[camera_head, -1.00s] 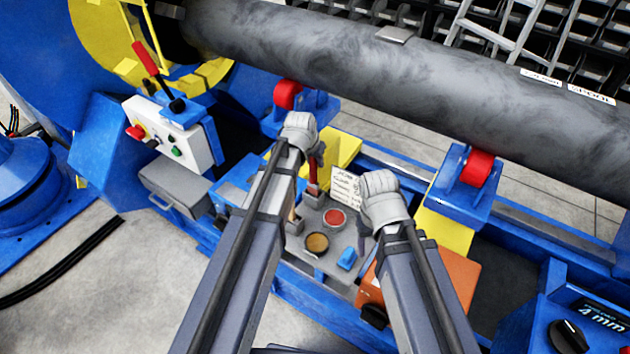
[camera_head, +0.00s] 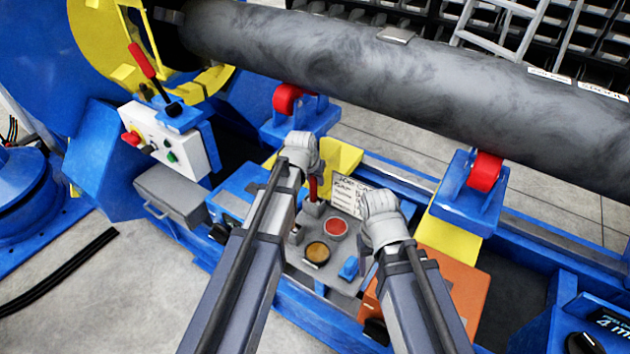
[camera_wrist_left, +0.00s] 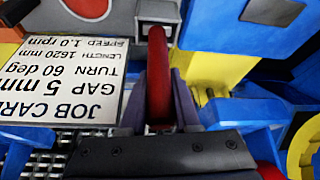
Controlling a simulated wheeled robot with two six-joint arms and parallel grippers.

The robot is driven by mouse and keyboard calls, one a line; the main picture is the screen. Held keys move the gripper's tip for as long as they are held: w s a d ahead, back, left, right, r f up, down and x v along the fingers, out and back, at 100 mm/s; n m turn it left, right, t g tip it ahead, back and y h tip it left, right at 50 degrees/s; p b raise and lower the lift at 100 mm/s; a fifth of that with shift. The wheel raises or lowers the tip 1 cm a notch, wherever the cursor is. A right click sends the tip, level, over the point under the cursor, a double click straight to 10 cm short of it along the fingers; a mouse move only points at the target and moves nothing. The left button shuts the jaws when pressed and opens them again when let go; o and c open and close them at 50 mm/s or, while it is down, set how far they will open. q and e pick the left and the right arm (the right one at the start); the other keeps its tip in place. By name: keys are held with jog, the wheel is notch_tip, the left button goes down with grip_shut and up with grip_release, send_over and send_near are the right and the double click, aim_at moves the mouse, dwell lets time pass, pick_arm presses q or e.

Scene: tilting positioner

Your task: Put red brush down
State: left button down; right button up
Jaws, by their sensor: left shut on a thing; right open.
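My left gripper (camera_head: 312,182) is shut on the red brush (camera_head: 314,190) above the grey tray (camera_head: 345,290). In the left wrist view the red handle (camera_wrist_left: 158,85) stands between the two fingers. In the head view the brush's lower end meets a small grey block (camera_head: 312,208) on the tray; whether it rests inside the block I cannot tell. A pot with red content (camera_head: 335,228) and one with amber content (camera_head: 317,253) stand beside it. My right gripper (camera_head: 364,236) is open, mostly hidden behind its own wrist, at the tray's right side.
A job card (camera_head: 350,194) lies behind the pots and a blue item (camera_head: 348,268) near the tray's front. An orange box (camera_head: 455,275) is to the right. The large grey pipe (camera_head: 400,75) on red rollers (camera_head: 486,172) spans the back. A control box (camera_head: 170,140) stands left.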

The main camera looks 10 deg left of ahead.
pick_arm(q)
jog(key=shift+f, duration=0.2)
jog(key=c, duration=0.6)
grip_release()
jog(key=shift+c, duration=0.2)
jog(key=shift+r, duration=0.1)
jog(key=shift+s+r+p, duration=0.2)
jog(key=shift+r+p, duration=0.45)
jog(key=shift+r, duration=0.05)
jog(key=d+p+v, duration=0.1)
jog(key=p+v, duration=0.9)
jog(key=v, duration=0.1)
jog(key=s+d+f+g+y, duration=0.1)
jog(key=s+d+g, duration=0.1)
jog(key=s, duration=0.8)
jog(key=s+d+f+m+g+y, duration=0.1)
jog(key=s+d+g, duration=0.2)
jog(key=s, duration=0.7)
jog(key=shift+d+m, duration=0.3)
jog(key=shift+d, duration=0.8)
jog(key=shift+w, duration=0.1)
